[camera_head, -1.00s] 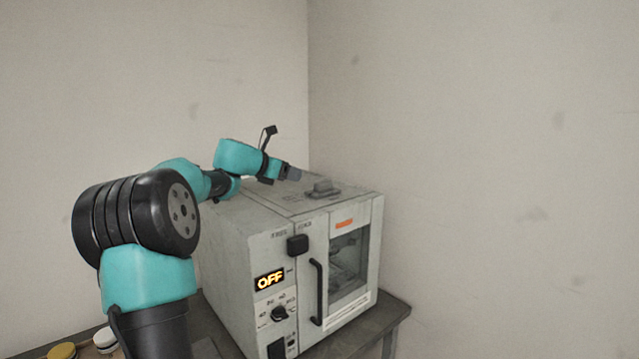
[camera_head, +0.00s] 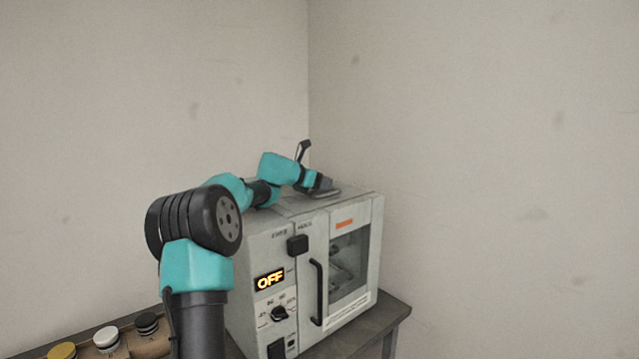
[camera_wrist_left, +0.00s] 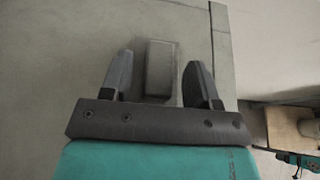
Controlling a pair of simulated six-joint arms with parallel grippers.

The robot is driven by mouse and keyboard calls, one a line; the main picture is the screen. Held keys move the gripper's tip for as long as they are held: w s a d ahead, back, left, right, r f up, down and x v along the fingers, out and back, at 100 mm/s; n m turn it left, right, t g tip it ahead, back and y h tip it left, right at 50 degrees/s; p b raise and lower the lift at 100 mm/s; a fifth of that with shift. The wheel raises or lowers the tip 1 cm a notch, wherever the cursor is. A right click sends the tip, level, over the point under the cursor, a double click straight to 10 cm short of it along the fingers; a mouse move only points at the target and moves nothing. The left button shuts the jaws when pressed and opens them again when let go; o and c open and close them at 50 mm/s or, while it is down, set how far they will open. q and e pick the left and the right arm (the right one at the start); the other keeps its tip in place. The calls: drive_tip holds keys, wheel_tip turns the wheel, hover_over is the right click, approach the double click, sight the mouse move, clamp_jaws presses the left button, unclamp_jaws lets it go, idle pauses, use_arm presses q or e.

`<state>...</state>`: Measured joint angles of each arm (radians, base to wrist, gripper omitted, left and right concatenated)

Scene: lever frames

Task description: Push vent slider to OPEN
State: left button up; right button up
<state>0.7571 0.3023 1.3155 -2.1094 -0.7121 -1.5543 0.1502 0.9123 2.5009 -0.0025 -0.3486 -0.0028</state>
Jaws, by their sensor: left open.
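The white oven (camera_head: 262,250) stands on a table, with an OFF display on its front. The grey vent slider (camera_wrist_left: 160,68) is a raised block on the oven's top face. In the head view, my left gripper (camera_head: 325,184) is over the top of the oven and mostly hides the slider. In the left wrist view, my left gripper (camera_wrist_left: 160,60) is open, with one finger on each side of the slider block. A gap shows between the block and each finger. I cannot read any OPEN marking. My right gripper is not in view.
The oven's door has a black handle (camera_head: 317,292) and a window; a black block (camera_head: 298,244) and a dial (camera_head: 279,313) are on the front. Several capped jars, including a white one (camera_head: 106,335), stand at the lower left. Walls rise behind and at right.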

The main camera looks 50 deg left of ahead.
use_arm(q)
drive_tip(key=shift+c, duration=0.2)
clamp_jaws()
idle(0.3)
drive_tip(key=shift+a, duration=2.7)
drive_tip(key=shift+r, duration=0.1)
drive_tip(key=shift+o, duration=0.2)
unclamp_jaws()
drive_tip(key=shift+w, duration=0.1)
drive_tip(key=v, duration=1.7)
drive_tip(key=shift+s, duration=0.2)
